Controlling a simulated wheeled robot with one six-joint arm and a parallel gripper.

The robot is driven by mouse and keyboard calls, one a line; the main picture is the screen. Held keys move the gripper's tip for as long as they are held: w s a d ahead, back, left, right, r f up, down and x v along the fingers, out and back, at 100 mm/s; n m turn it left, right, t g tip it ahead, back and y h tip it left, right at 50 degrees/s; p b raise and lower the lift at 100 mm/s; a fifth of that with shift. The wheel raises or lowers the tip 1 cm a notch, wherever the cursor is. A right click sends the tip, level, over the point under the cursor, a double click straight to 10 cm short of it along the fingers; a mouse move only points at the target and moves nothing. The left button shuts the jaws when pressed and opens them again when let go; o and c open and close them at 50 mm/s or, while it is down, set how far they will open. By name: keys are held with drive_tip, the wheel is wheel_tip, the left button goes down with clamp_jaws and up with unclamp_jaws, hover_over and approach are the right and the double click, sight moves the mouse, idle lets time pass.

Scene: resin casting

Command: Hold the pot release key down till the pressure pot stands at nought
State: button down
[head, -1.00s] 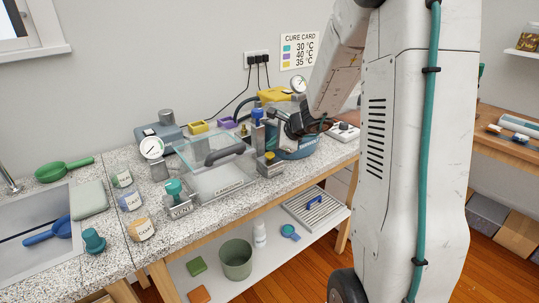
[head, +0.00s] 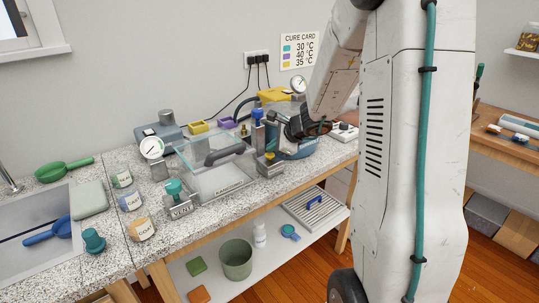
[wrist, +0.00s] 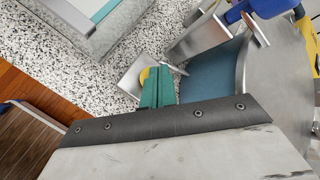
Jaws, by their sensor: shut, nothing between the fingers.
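The pressure pot (head: 292,151) is a blue-teal vessel at the right end of the granite bench, partly behind my arm. Its round white gauge (head: 299,85) stands above it; the needle is too small to read. In the wrist view the pot's blue side (wrist: 212,72) lies right of my fingers. A yellow key (wrist: 144,76) on a small steel plate (wrist: 130,80) shows beside the pot, partly hidden by my fingers. My gripper (wrist: 160,72) has teal fingers, shut and empty, with tips at the yellow key. I cannot tell whether they press it.
A clear-lidded chamber (head: 222,178) with a gauge (head: 152,148) stands left of the pot. A blue-handled valve (wrist: 268,8) and a steel bracket (wrist: 200,38) are close to my fingers.

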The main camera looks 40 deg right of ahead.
sight(273, 155)
drive_tip(key=shift+f, duration=0.55)
idle(0.6)
drive_tip(key=shift+r, duration=0.1)
idle(2.8)
drive_tip(key=shift+r, duration=0.9)
drive_tip(key=shift+r, duration=2.5)
